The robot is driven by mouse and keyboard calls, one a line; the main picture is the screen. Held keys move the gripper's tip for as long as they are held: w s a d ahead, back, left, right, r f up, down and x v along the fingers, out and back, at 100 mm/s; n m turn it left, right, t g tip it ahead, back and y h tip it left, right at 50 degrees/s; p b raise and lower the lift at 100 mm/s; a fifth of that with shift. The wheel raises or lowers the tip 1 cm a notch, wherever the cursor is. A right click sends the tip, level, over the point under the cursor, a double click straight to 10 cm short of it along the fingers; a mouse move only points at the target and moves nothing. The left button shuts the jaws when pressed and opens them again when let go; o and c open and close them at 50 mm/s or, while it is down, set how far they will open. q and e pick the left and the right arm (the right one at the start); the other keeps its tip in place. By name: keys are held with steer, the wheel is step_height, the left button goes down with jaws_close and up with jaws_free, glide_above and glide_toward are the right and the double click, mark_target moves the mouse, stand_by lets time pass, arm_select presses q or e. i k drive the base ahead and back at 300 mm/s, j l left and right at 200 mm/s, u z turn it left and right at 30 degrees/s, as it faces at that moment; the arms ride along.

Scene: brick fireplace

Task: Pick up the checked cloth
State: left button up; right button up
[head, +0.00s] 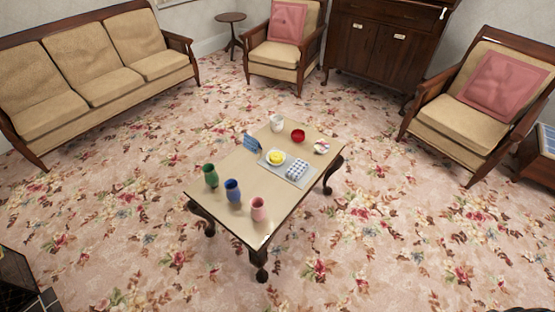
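The checked cloth (297,170), blue-grey and white, lies on a grey tray or mat (299,183) on the low coffee table (231,173). A yellow item on a white dish (276,157) sits just left of the cloth on the same mat. Neither of my grippers shows in the head view.
Green (210,175), blue (233,190) and pink (258,209) vases stand along the table's near left part. A blue card (251,143), white cup (277,123), red bowl (298,135) and patterned item (321,146) are also on it. Carpet around the table is clear; a sofa (90,70) and armchairs (478,110) stand beyond.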

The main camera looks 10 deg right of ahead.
mark_target(294, 172)
steer(key=u, duration=1)
steer(key=l+u, duration=0.85)
steer(key=k+l+u, duration=0.1)
steer(key=l+u, duration=0.3)
steer(key=k+l+u, duration=0.15)
steer(key=l+u, duration=0.15)
steer(key=u, duration=0.15)
steer(key=k+l+u, duration=0.2)
steer(key=u, duration=0.2)
steer(key=l, duration=0.05)
